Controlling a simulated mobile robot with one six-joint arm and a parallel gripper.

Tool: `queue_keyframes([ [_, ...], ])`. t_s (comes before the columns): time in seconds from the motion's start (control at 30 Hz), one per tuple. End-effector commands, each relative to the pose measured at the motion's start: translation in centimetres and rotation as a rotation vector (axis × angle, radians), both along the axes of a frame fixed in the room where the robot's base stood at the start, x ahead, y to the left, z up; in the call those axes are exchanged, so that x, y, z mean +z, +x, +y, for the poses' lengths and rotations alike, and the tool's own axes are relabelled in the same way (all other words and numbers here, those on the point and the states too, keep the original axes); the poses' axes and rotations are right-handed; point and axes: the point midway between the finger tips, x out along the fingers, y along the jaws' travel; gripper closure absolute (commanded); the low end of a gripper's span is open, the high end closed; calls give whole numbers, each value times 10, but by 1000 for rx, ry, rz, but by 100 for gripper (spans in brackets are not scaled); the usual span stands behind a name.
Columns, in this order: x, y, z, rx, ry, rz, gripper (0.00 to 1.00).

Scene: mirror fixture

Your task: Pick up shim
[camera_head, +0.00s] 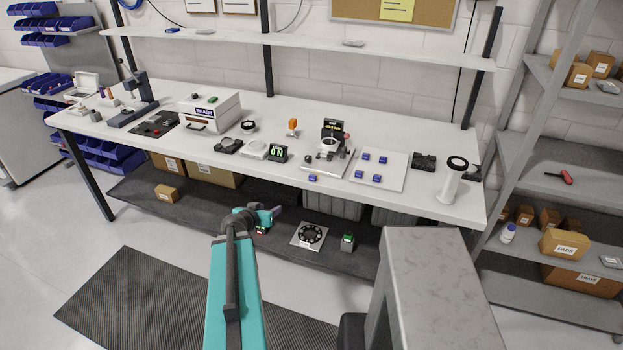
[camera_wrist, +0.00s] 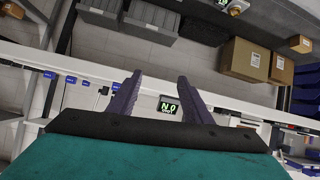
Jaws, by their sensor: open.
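Small blue blocks that may be the shims, though I cannot tell for sure, sit on the bench in the head view. Several, one of them here (camera_head: 360,174), stand on a white plate (camera_head: 397,180); a single blue block (camera_head: 313,178) lies at the bench's front edge, left of the plate. A fixture with a ring and a dark display (camera_head: 333,130) stands behind it. My gripper (camera_head: 277,212) is in front of the bench edge, apart from the blocks. Its purple fingers are open and empty in the wrist view (camera_wrist: 158,79). Blue blocks also show there at left (camera_wrist: 70,79).
A small green-lit display (camera_head: 278,153) stands on the bench, left of the fixture. A white cylinder (camera_head: 452,180) stands at the right end. The lower shelf (camera_head: 150,205) holds boxes, bins and a round dark part on a plate (camera_head: 310,236). Open floor lies at left.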

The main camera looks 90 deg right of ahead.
Motion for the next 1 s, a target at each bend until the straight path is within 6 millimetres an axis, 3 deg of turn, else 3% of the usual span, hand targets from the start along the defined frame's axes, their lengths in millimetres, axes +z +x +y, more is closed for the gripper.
queue_keyframes([
  [0.03,16,-20,-9,-27,-30,-10,55],
  [0.2,54,-67,-30,-83,-112,-37,55],
  [0.4,77,-97,-40,-114,-164,-52,55],
  [1.0,77,-96,-42,-112,-170,-54,55],
])
